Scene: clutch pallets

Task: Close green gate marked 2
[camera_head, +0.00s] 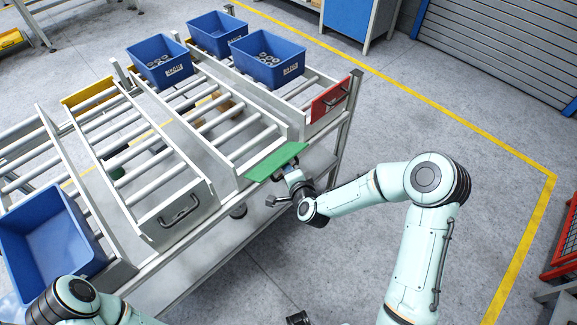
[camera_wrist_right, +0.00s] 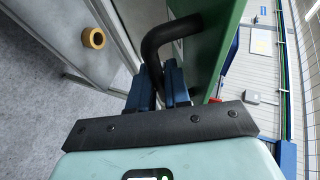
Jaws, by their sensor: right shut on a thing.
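The green gate (camera_head: 275,161) is at the front end of a roller lane, right of the middle. It lies folded outward, nearly flat, so the end of its lane stands open. No number shows on it. My right gripper (camera_head: 290,174) is at the gate's front edge. In the right wrist view, its blue fingers (camera_wrist_right: 168,84) are shut on the gate's black handle (camera_wrist_right: 166,42), next to the green panel (camera_wrist_right: 222,45). My left arm shows only at the bottom left, and its gripper is out of view.
A grey gate (camera_head: 180,213) stands upright to the left, and a red gate (camera_head: 330,101) to the right. Blue bins (camera_head: 166,75) with parts sit at the far end of the rack. An empty blue bin (camera_head: 55,250) is at the left.

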